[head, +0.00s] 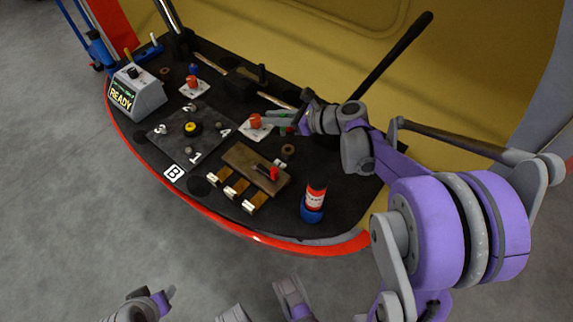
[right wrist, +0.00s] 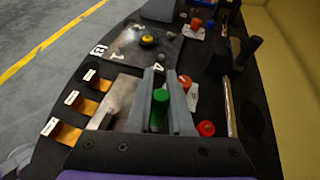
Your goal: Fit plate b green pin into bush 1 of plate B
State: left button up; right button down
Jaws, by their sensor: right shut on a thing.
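My right gripper (head: 280,120) is shut on a green pin (right wrist: 158,110), which stands between its fingers in the right wrist view. In the head view the pin is small and partly hidden by the fingers. Plate B (head: 170,143) is a dark square plate with white numbers and a yellow knob (head: 193,128) at its middle. Bush 1 (head: 189,150) is a small grey round by the number 1, on the near side of the plate. The gripper is to the right of plate B, apart from bush 1.
A red knob on a white base (head: 255,122) stands beside the gripper. A wooden block (head: 245,160) with a red-handled tool, brass-coloured pieces (head: 236,188) and a red can in a blue holder (head: 314,203) are nearer. A READY box (head: 138,93) stands at left.

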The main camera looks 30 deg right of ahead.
pick_arm(q)
notch_tip(320, 180, down, 8)
jog(key=b, duration=0.5)
jog(key=shift+w, duration=0.45)
pick_arm(e)
jog(key=shift+n+g+y, duration=0.3)
jog(key=shift+n+y, duration=0.1)
jog(key=f, duration=0.7)
jog(key=d+f, duration=0.1)
jog(key=f, duration=0.2)
jog(key=shift+s+f, duration=0.2)
jog(key=shift+f, duration=0.05)
jog(key=shift+f+b, duration=0.15)
jog(key=shift+b, duration=0.2)
jog(key=c, duration=0.8)
grip_release()
pick_arm(q)
jog(key=shift+f, duration=0.1)
